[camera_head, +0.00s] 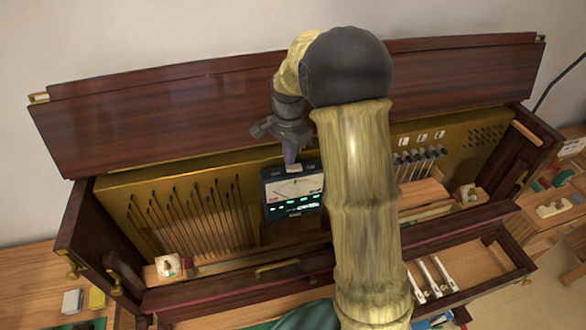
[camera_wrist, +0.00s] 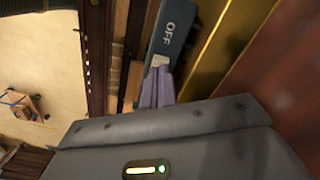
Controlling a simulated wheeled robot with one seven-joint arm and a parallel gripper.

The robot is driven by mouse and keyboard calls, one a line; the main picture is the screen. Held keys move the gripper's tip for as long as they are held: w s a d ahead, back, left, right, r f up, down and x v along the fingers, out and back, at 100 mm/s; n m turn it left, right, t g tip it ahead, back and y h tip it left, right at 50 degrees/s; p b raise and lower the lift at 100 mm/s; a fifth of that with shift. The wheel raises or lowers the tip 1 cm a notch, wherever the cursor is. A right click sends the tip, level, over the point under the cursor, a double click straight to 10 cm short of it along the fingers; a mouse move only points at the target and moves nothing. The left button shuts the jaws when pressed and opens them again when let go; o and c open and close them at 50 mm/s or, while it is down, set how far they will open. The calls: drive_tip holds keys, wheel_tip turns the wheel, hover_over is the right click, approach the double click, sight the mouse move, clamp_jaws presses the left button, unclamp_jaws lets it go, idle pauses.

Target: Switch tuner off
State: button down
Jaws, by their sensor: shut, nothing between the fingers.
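The tuner (camera_head: 293,205) is a dark box with a pale needle dial and lit green marks on its front, in the middle of the open piano case. A whitish switch piece (camera_head: 294,168) is on its top. In the wrist view the tuner's dark top (camera_wrist: 173,38) shows the word OFF, just past the pale switch piece (camera_wrist: 160,60). My gripper (camera_head: 290,160) is shut and empty, pointing down over the top. Its purple fingertips (camera_wrist: 157,82) are at the switch piece and seem to touch it. They partly hide the switch, so its position is unclear.
Rows of dark tuning hammers (camera_head: 190,220) stand left of the tuner. The raised wooden lid (camera_head: 170,110) is behind. My arm covers the area right of the tuner. A tray with white keys (camera_head: 440,270) is at the lower right.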

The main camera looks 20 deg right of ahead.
sight(290, 168)
drive_tip(key=shift+f+b, duration=0.6)
drive_tip(key=shift+f, duration=0.4)
idle(0.6)
drive_tip(key=shift+r+p, duration=3)
drive_tip(key=shift+r, duration=0.55)
drive_tip(key=shift+s+f, duration=0.2)
drive_tip(key=s+f+n+t+b, duration=0.1)
drive_tip(key=s+f+n+b, duration=0.3)
drive_tip(key=s, duration=0.6)
drive_tip(key=s+f+n+t+b, duration=0.1)
drive_tip(key=s+f+n+b, duration=0.4)
drive_tip(key=s+n, duration=0.3)
drive_tip(key=shift+s+f+t, duration=0.3)
drive_tip(key=shift+s+f, duration=0.1)
drive_tip(key=shift+s, duration=0.55)
